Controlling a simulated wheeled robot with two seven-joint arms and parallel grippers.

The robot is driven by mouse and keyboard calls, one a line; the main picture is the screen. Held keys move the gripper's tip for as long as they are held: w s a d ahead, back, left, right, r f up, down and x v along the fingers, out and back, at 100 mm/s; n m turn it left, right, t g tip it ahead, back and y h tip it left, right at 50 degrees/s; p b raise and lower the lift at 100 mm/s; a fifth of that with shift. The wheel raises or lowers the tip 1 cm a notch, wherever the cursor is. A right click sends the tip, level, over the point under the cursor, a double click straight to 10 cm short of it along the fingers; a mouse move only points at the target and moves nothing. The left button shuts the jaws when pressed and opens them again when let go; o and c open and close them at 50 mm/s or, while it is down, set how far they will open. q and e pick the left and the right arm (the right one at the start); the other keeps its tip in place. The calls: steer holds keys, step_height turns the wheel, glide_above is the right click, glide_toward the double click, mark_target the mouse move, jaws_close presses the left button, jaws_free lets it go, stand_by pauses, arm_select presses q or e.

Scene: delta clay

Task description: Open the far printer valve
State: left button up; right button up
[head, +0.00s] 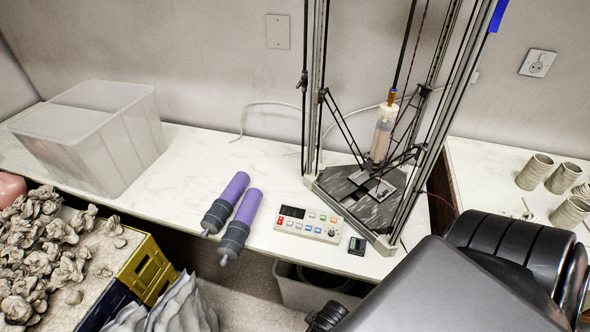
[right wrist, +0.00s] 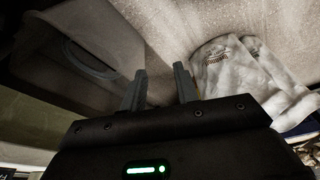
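The delta clay printer stands on the white worktop against the wall, with its metal columns and dark triangular base (head: 350,197). A clear clay cartridge (head: 383,135) hangs inside the frame, with a brass-coloured fitting (head: 392,97) and dark hose on top. I cannot make out a valve handle or its position. In the right wrist view my right gripper (right wrist: 160,90) has two grey fingers apart with nothing between them. It points toward the floor area beneath the worktop, away from the printer. My left gripper is in neither view.
A control box (head: 308,224) and two purple cartridges (head: 238,225) lie before the printer. A translucent bin (head: 100,135) stands left, grey cups (head: 535,172) right. A yellow crate (head: 148,272) and clay pieces are lower left. My dark arm covers the lower right.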

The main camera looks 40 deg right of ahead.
step_height(320, 180, up, 11)
steer(key=w+t, duration=0.1)
steer(key=w, duration=0.1)
steer(key=m+h, duration=1.8)
steer(key=m, duration=0.6)
glide_toward(298, 85)
steer(key=shift+t, duration=0.4)
steer(key=p+x, duration=0.1)
steer(key=x, duration=0.1)
steer(key=p+x, duration=0.1)
steer(key=x, duration=0.1)
steer(key=p+x, duration=0.1)
steer(key=x, duration=0.2)
steer(key=shift+s+d+r+p, duration=0.1)
steer(key=shift+s+d+p, duration=0.05)
steer(key=shift+s+p, duration=0.2)
steer(key=shift+w+d, duration=0.2)
steer(key=shift+d, duration=0.25)
